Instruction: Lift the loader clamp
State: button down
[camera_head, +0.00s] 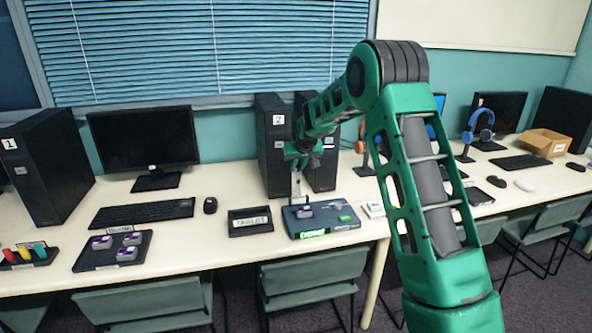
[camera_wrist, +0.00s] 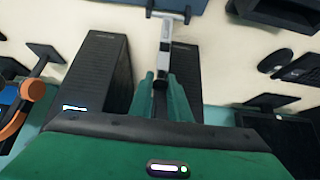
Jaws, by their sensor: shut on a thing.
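The loader (camera_head: 335,228) is a flat blue-grey box at the middle of the table, with a lit green display reading "DONE". A small grey and purple cartridge (camera_head: 305,212) sits on its top. The loader clamp (camera_head: 296,186) is a thin grey bar standing roughly upright over the loader's back left part. My gripper (camera_head: 301,155) is above the loader, shut on the clamp's upper end. In the wrist view the green fingers (camera_wrist: 161,82) close around the end of the grey clamp bar (camera_wrist: 165,45), whose crosspiece lies near the loader. The contact itself is partly hidden.
Black computer towers (camera_head: 272,150) stand close behind my gripper. A labelled black tray (camera_head: 250,232) lies left of the loader. A tray of several cartridges (camera_head: 90,262) is further left. A headphone stand (camera_head: 363,165) is to the right. Chairs (camera_head: 310,285) stand in front.

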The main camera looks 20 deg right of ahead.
jog(key=shift+w+a, duration=0.15)
jog(key=shift+a, duration=0.05)
jog(key=c, duration=1.8)
grip_release()
jog(key=shift+o, duration=0.7)
jog(key=shift+d, duration=0.15)
jog(key=d+v, duration=0.1)
jog(key=v, duration=0.9)
jog(key=shift+a+r, duration=0.25)
jog(key=shift+a, duration=0.25)
jog(key=shift+s, duration=0.25)
